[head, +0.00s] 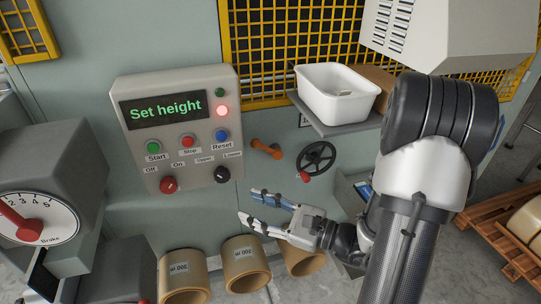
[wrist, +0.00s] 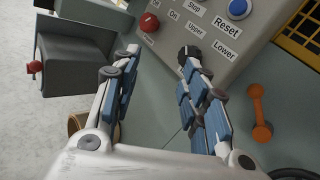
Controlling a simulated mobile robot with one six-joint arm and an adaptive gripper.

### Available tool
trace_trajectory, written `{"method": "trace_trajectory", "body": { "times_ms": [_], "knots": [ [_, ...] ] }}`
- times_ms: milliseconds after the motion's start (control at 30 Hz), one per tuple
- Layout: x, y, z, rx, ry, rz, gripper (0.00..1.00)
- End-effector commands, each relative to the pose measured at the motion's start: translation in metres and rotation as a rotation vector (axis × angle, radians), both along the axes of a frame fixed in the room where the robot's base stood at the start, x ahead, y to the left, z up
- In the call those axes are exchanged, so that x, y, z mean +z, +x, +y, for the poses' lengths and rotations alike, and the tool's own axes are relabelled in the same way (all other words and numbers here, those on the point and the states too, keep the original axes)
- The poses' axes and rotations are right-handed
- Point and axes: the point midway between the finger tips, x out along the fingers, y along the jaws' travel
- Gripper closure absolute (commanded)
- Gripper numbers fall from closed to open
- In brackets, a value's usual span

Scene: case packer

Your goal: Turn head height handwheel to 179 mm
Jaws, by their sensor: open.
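The head height handwheel (head: 316,158) is a dark spoked wheel on the machine's front, with a red knob (head: 304,177) at its lower left. In the wrist view only part of a dark rim (wrist: 292,174) shows at the lower right corner. My gripper (head: 246,205) is open and empty, below and to the left of the handwheel and apart from it. In the wrist view its fingers (wrist: 160,65) are spread toward the control panel. The panel display (head: 163,108) reads "Set height" in green. I see no readable millimetre value.
The control panel (head: 132,142) has Start, Stop and Reset buttons and two selector knobs. An orange handle (head: 266,148) sits just left of the handwheel. A white tub (head: 337,95) stands on a shelf above it. Several tan rolls (head: 247,275) stand below. A brake dial box (head: 75,150) is at left.

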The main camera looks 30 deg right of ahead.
Motion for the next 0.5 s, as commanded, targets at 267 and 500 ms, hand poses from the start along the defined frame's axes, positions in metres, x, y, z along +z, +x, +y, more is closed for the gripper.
{"method": "trace_trajectory", "body": {
  "times_ms": [267, 500],
  "knots": [
    [-0.087, -0.026, -0.166, -0.673, 0.241, 0.038, 0.59],
    [-0.113, -0.044, -0.203, -0.841, 0.269, 0.052, 0.59]
  ]
}}
